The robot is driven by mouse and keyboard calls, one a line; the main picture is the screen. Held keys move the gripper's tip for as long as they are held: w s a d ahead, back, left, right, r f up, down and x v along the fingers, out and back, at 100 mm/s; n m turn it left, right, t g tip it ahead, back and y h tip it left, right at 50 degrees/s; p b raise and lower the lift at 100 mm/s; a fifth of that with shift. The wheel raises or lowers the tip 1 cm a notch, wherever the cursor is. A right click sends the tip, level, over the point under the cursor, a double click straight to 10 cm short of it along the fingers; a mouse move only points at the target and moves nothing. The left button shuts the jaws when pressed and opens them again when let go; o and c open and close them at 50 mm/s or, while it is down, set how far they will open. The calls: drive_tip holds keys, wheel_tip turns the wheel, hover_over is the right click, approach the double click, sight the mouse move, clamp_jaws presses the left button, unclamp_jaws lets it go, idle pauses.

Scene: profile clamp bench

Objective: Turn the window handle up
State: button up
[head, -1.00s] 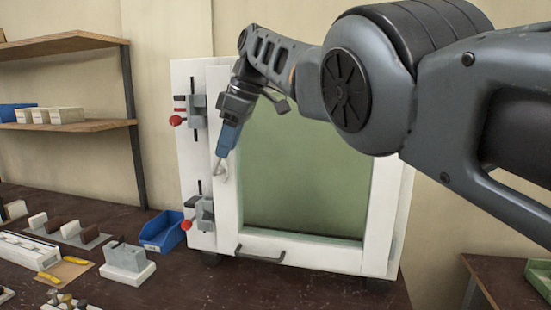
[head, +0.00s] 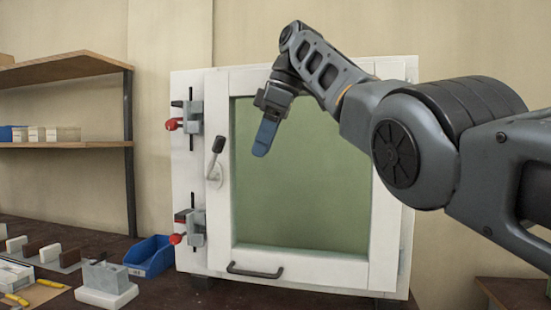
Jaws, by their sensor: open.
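The window handle (head: 214,163) is a silver lever with a black grip, mounted on the left stile of the white window frame (head: 300,262). It points up from its round base, with its grip end leaning slightly to the right. My gripper (head: 261,150), with blue fingers, is to the right of the handle, in front of the green pane (head: 310,190). It is open and empty, apart from the handle. The gap between its fingers is hard to see from this side.
Two clamps with red knobs, an upper one (head: 188,120) and a lower one (head: 190,227), sit left of the handle. A black pull (head: 255,271) is on the bottom rail. A blue bin (head: 150,256) and a grey-white block (head: 107,283) stand on the bench at left.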

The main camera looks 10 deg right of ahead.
drive_tip(key=shift+s+d+b, duration=0.2)
drive_tip(key=shift+d+b, duration=0.35)
drive_tip(key=shift+b, duration=0.05)
drive_tip(key=shift+s+d+b, duration=0.2)
drive_tip(key=shift+d+b, duration=0.35)
